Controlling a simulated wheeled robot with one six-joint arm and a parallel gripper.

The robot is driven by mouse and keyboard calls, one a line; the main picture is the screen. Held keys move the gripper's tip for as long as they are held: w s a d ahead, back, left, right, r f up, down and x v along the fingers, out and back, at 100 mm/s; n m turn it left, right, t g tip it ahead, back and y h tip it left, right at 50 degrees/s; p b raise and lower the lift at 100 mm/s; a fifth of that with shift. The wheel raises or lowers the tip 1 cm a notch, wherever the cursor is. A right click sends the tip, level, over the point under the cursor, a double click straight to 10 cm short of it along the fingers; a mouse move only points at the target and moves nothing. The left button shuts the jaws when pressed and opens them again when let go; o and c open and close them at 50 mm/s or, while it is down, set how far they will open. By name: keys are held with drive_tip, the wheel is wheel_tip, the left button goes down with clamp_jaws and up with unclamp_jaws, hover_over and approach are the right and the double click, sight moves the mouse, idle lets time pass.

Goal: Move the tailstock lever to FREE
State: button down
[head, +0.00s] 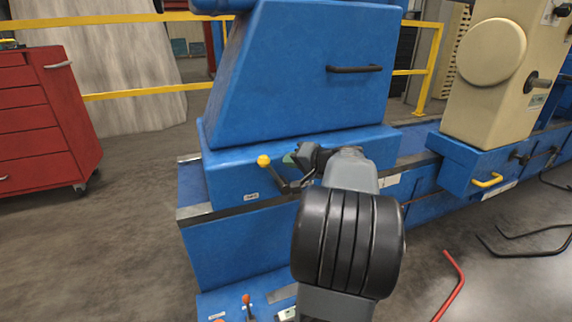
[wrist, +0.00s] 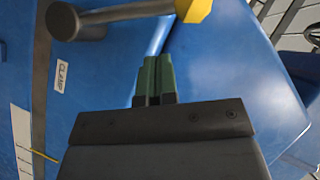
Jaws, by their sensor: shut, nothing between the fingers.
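A lever with a yellow ball knob (head: 263,161) and a dark arm is mounted on the front of the blue base (head: 228,174). The wrist view shows its grey hub (wrist: 62,20), its rod running right, and the yellow knob (wrist: 192,9) at the top edge. A white label reading CLAMP (wrist: 62,76) is below the hub; I see no FREE label. My gripper (wrist: 155,62) has its green fingers shut together and empty, just below the knob in that view. In the head view my gripper (head: 289,159) is right of the knob. I cannot tell whether they touch.
A blue housing with a black handle (head: 354,69) rises above the base. A cream unit (head: 490,75) stands right, above a yellow handle (head: 488,181). An orange-knobbed lever (head: 246,299) is low in front. A red cabinet (head: 45,120) stands left; a red bar (head: 451,284) is at lower right.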

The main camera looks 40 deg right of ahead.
drive_tip(key=p+v, duration=0.3)
drive_tip(key=v, duration=0.7)
idle(0.4)
